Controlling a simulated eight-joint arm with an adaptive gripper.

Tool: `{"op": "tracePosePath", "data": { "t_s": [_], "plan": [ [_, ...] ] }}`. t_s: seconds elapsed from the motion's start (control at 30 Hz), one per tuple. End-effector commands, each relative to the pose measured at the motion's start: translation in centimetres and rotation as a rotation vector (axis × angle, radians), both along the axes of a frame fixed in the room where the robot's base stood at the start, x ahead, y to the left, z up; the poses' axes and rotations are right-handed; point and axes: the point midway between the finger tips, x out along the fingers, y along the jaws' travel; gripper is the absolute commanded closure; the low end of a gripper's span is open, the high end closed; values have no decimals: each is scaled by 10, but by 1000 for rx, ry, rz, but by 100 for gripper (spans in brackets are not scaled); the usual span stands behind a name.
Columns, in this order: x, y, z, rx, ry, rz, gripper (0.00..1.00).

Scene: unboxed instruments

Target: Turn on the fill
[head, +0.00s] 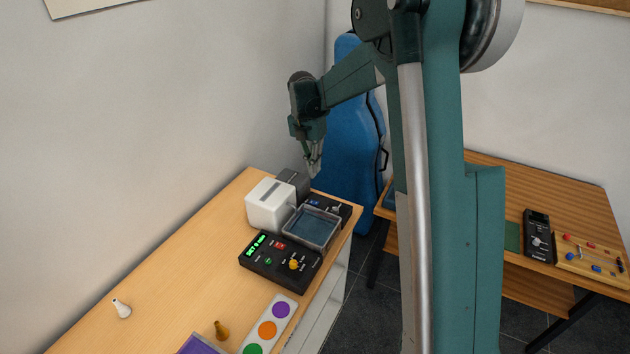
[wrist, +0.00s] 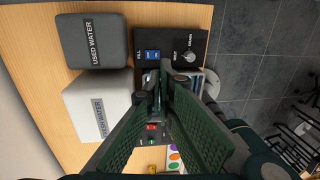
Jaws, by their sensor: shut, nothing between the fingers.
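A blue switch (wrist: 152,56) marked FILL sits on a black panel (wrist: 168,42) in the wrist view. A knob (wrist: 189,56) beside a DRAIN label is on the same panel. In the head view the panel (head: 346,209) lies at the table's far right corner, with the blue switch (head: 314,203) on its left part. I cannot tell the switch's position. My gripper (head: 313,172) is shut and empty, above the panel and apart from it. In the wrist view its fingertips (wrist: 166,76) show just below the switch and knob.
A white FRESH WATER box (head: 268,208) and a grey USED WATER box (wrist: 93,41) stand left of the panel. A clear-walled basin (head: 312,228) and a black control box (head: 279,262) with a green display are nearer.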

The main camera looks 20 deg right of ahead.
Motion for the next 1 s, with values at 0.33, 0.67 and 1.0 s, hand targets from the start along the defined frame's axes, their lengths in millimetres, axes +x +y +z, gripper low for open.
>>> {"op": "tracePosePath", "data": {
  "t_s": [0.33,0.67,1.0],
  "plan": [
    [-3,-3,-34,0,0,0,100],
    [-7,-8,-84,0,0,0,100],
    [-11,-11,-124,0,0,0,100]
  ]
}}
